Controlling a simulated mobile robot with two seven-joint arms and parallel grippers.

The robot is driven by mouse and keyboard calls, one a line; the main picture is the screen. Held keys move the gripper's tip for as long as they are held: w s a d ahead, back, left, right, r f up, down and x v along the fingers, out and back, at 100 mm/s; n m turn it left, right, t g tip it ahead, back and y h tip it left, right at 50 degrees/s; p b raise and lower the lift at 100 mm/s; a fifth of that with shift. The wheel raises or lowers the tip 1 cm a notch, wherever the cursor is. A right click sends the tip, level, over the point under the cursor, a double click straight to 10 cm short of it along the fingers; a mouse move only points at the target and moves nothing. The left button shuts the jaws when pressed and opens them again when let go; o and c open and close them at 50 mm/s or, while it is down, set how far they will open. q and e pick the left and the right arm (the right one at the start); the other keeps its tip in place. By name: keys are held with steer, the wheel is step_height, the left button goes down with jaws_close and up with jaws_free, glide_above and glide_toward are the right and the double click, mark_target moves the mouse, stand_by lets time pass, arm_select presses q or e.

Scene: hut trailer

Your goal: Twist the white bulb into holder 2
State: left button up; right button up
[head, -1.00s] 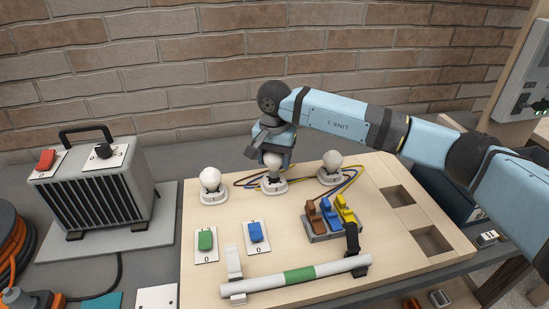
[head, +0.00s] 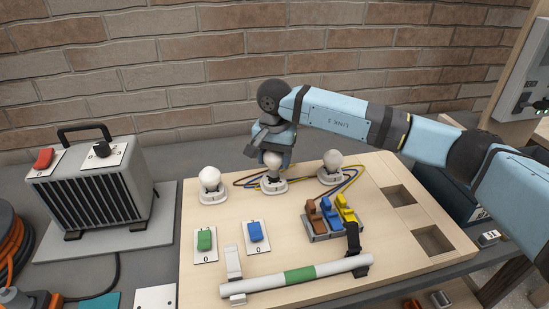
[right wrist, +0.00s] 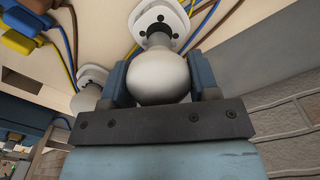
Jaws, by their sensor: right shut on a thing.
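The white bulb (head: 273,160) is between the fingers of my right gripper (head: 271,154), above the middle round holder (head: 273,186). The wrist view shows the bulb (right wrist: 160,78) large, with a blue finger on each side, so my right gripper (right wrist: 160,88) is shut on it. The bulb's narrow end points at the white holder (right wrist: 160,20) and overlaps it in that view. I cannot tell how deep the base sits in the socket. The bulb looks about upright. My left gripper is not in view.
Bulbs stand in the left holder (head: 210,180) and the right holder (head: 332,162). Yellow and blue wires run behind to the coloured levers (head: 330,215). Green (head: 204,240) and blue (head: 254,232) switches and a white tube (head: 297,276) lie nearer. A heater (head: 92,190) stands left.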

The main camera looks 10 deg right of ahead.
mark_target(274, 169)
steer(key=shift+f, duration=0.1)
stand_by(0.4)
steer(key=shift+f+b, duration=0.35)
steer(key=shift+f+b, duration=0.9)
steer(key=shift+f, duration=0.3)
steer(key=shift+f+n+b, duration=0.1)
steer(key=shift+n+b, duration=0.3)
steer(key=shift+b, duration=0.05)
steer(key=shift+f+n+b, duration=0.1)
steer(key=shift+n+b, duration=0.7)
steer(key=shift+n, duration=0.5)
steer(key=shift+f+n+b, duration=0.1)
steer(key=shift+n+b, duration=0.3)
steer(key=shift+a+n+b, duration=0.1)
steer(key=shift+n+b, duration=0.4)
steer(key=shift+n, duration=0.7)
